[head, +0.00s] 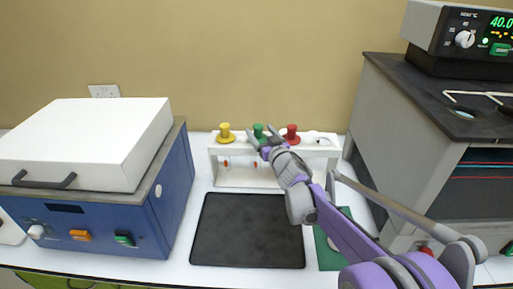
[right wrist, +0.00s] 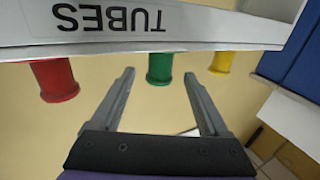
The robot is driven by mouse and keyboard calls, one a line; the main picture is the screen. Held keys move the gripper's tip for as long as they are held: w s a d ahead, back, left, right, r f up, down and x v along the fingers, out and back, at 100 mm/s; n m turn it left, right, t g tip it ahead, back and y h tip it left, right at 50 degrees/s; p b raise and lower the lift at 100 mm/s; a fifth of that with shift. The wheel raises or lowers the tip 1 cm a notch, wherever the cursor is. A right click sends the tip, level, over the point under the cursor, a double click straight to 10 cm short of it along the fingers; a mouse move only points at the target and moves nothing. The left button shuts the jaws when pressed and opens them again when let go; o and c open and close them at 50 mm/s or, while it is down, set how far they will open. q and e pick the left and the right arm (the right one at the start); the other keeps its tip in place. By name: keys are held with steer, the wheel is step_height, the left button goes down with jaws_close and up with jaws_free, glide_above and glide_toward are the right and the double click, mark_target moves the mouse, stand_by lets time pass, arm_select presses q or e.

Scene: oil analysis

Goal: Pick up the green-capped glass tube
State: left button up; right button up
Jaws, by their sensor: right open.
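The green-capped tube stands in a white rack (head: 228,175) near the wall, between a yellow cap (head: 225,132) and a red cap (head: 291,134). Its green cap (head: 258,131) is partly behind my right gripper (head: 264,137) in the head view. In the right wrist view, which is upside down, the green cap (right wrist: 159,68) shows between the two spread fingertips of my right gripper (right wrist: 159,76). The jaws are open and empty; whether they touch the cap I cannot tell. The tube's glass body is hidden. My left gripper is out of view.
A blue machine with a white lid (head: 85,140) stands left of the rack. A black mat (head: 248,230) lies in front of it. A grey cabinet (head: 405,130) with a digital device (head: 465,45) stands on the right. A green board (head: 328,255) lies under my right arm.

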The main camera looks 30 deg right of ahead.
steer(key=w, duration=0.2)
steer(key=w+p, duration=0.1)
steer(key=w, duration=0.1)
steer(key=w+d, duration=0.1)
steer(key=w, duration=0.1)
steer(key=shift+f, duration=0.2)
steer(key=shift+s+a, duration=0.1)
steer(key=shift+s, duration=0.1)
steer(key=shift+c, duration=1)
jaws_close()
